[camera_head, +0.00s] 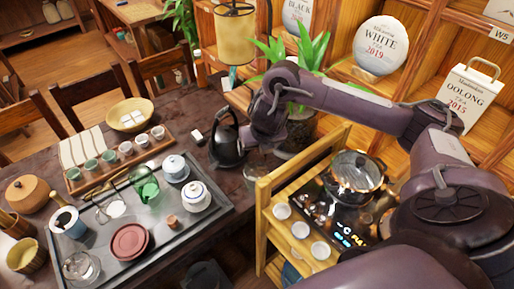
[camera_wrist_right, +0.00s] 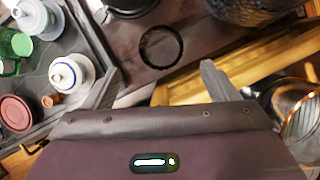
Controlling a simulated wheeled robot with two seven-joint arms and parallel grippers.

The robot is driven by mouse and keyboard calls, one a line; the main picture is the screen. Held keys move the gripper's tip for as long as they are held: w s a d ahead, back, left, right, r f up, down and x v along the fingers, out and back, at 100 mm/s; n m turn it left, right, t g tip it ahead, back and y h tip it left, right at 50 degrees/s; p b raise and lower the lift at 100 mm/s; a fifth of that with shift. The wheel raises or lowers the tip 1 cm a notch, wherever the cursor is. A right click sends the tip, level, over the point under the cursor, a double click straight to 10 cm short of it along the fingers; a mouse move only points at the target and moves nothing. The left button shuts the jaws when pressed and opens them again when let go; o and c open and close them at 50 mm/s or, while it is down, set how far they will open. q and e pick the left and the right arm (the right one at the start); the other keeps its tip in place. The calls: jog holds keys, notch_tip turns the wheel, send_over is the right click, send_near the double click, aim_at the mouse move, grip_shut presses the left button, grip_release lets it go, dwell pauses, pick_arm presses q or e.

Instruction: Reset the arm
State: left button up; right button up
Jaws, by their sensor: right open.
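My right arm reaches in from the right in the head view. Its gripper (camera_head: 255,155) points down over the dark table (camera_head: 233,190), beside the black kettle (camera_head: 228,142). In the right wrist view my right gripper (camera_wrist_right: 160,82) is open, its two fingers wide apart. Nothing is held between them. A dark ring (camera_wrist_right: 161,47) on the table shows beyond the fingers; I cannot tell whether it is a stand or a rim. My left gripper is in neither view.
A tea tray (camera_head: 195,222) with a white teapot (camera_head: 195,196) and a red-brown disc (camera_head: 130,241) lies left. A wooden stand (camera_head: 262,212) at right holds a glass pot (camera_head: 358,172) and several white cups. A plant (camera_head: 300,50) stands behind my arm.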

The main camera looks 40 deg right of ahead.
jog(key=shift+v, duration=0.85)
jog(key=shift+f, duration=0.1)
